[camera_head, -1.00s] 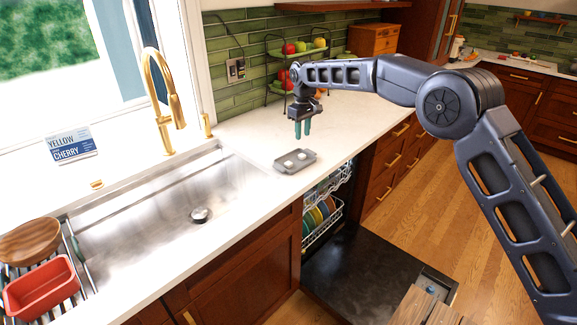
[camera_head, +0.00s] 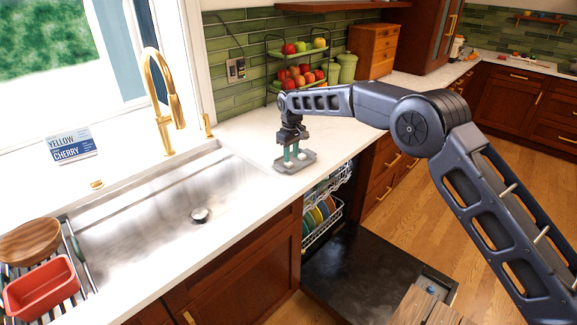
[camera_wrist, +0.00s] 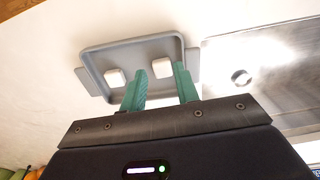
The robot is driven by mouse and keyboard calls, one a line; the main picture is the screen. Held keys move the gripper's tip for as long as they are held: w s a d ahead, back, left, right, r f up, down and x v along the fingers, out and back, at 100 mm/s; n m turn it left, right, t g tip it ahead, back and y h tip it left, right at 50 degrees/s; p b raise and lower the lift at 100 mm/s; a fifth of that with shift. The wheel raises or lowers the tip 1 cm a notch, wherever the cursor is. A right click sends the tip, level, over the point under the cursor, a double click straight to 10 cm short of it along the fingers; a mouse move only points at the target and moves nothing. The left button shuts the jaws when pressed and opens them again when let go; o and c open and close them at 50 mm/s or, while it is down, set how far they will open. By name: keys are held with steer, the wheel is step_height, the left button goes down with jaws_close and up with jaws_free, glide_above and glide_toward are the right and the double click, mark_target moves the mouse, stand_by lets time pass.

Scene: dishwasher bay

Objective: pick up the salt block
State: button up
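Two small white blocks sit apart on a shallow grey tray (camera_head: 281,169) on the counter beside the sink; the tray also shows in the wrist view (camera_wrist: 137,53). I cannot tell by look which block is salt. My gripper (camera_head: 295,157) points down over the tray, its green fingers apart. In the wrist view, one white block (camera_wrist: 161,68) appears between the fingertips, with nothing visibly clamped. The other white block (camera_wrist: 115,77) lies to the left, outside the fingers. Whether the fingers touch the tray or either block is unclear.
The steel sink (camera_head: 160,205) with a gold faucet (camera_head: 168,100) is left of the tray. A tiered fruit stand (camera_head: 297,70) stands behind my gripper. The open dishwasher (camera_head: 370,270) is below, at the counter's front. A yellow/cherry sign (camera_head: 70,145) stands by the window.

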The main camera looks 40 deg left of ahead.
mark_target(290, 164)
step_height(290, 164, down, 4)
steer(key=shift+a+r, duration=0.15)
steer(key=c, duration=0.6)
steer(key=shift+r, duration=0.1)
step_height(290, 164, up, 20)
steer(key=shift+f, duration=0.1)
